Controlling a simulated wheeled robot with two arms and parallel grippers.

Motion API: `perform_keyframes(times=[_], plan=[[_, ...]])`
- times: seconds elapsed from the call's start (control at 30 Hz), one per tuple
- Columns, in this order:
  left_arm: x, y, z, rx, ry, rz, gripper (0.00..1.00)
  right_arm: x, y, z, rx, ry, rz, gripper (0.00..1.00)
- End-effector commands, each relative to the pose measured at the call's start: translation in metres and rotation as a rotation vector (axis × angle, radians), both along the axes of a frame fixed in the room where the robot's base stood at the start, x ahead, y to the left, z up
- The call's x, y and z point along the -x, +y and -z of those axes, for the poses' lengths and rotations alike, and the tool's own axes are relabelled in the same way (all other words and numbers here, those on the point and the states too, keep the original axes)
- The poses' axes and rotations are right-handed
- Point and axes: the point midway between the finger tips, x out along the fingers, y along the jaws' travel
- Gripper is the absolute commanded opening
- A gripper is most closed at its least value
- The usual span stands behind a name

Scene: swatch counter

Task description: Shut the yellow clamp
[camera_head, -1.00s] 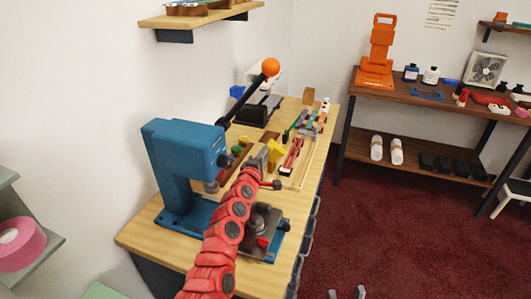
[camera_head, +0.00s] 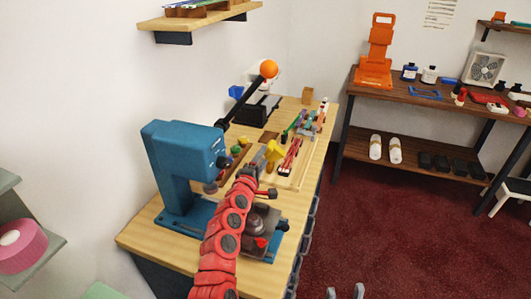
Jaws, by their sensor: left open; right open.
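The yellow clamp (camera_head: 274,150) stands on the wooden workbench, just right of the middle of the bench top. It is small here, and I cannot tell how far its lever is open. My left gripper (camera_head: 261,157) is at the end of the red segmented arm, open, right beside the clamp on its left. I cannot tell whether the fingers touch it. The gripper and arm hide part of the clamp's lower left side. My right gripper (camera_head: 345,292) shows only its two grey fingertips at the bottom edge, apart and empty, over the dark red floor.
A blue press (camera_head: 170,160) stands left of my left arm. A grey vise-like device (camera_head: 262,222) sits close to the arm's right. A tray with red and green tools (camera_head: 293,150) lies right of the clamp. A black lever with an orange ball (camera_head: 269,69) rises behind.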

Motion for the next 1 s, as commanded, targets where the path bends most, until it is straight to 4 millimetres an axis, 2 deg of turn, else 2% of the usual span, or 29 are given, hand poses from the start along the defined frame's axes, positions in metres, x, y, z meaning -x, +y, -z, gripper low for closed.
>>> perform_keyframes(times=[0.7,1.0], plan=[[0.104,0.043,0.001,0.003,-0.001,-0.001,0.55,0.0,0.0,0.012,0.0,0.0,0.0,0.5],[0.128,0.052,0.0,0.001,-0.001,0.003,0.55,0.0,0.0,0.015,0.0,0.0,0.0,0.5]])
